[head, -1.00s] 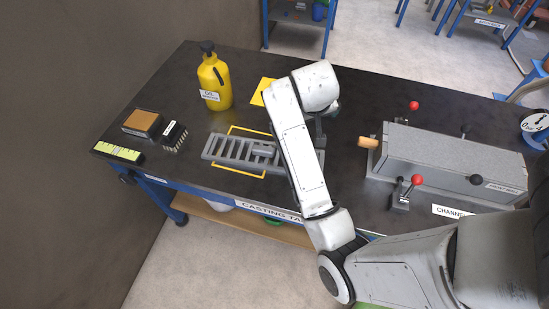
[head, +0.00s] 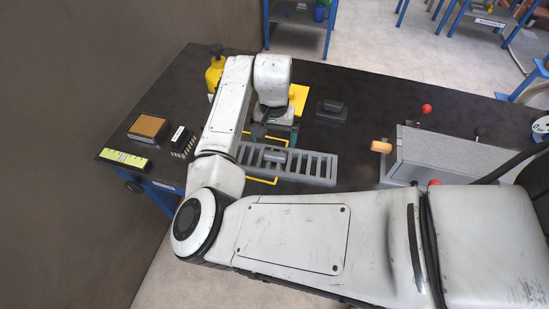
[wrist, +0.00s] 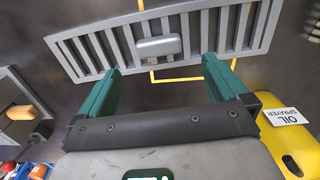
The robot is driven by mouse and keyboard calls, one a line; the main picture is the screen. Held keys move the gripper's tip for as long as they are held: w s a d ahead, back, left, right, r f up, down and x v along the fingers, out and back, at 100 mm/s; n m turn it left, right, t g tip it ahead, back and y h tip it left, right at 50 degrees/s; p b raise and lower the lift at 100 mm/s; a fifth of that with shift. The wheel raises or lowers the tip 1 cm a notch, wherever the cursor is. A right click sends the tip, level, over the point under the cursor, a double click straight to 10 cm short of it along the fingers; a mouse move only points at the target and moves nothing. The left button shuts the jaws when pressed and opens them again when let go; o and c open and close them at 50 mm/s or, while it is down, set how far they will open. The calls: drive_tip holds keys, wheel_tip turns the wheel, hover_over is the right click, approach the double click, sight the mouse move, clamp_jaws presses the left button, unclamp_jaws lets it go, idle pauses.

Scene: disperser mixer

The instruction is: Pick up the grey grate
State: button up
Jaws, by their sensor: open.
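The grey grate (head: 312,166) lies on the dark table, partly inside a yellow outline; my arm hides its left end in the head view. It is a slatted frame with a raised grey handle block (head: 275,156) in its middle. In the wrist view the grate (wrist: 199,33) crosses the top, with the handle block (wrist: 158,47) just beyond the gap between the fingertips. My gripper (wrist: 162,72) has two green fingers spread apart with nothing between them. In the head view my gripper (head: 272,122) is on the far side of the grate, close to it.
A black block (head: 331,111) lies to the right of my gripper. A grey box with an orange handle (head: 440,155) stands further right. A tan-topped block (head: 148,127) and a brush (head: 181,142) are at left.

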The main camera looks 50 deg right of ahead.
sight(275, 153)
drive_tip(key=shift+s+f+p, duration=0.15)
drive_tip(key=shift+f+p, duration=0.55)
drive_tip(key=shift+f, duration=3.05)
drive_tip(key=c, duration=1.8)
drive_tip(key=shift+r, duration=0.1)
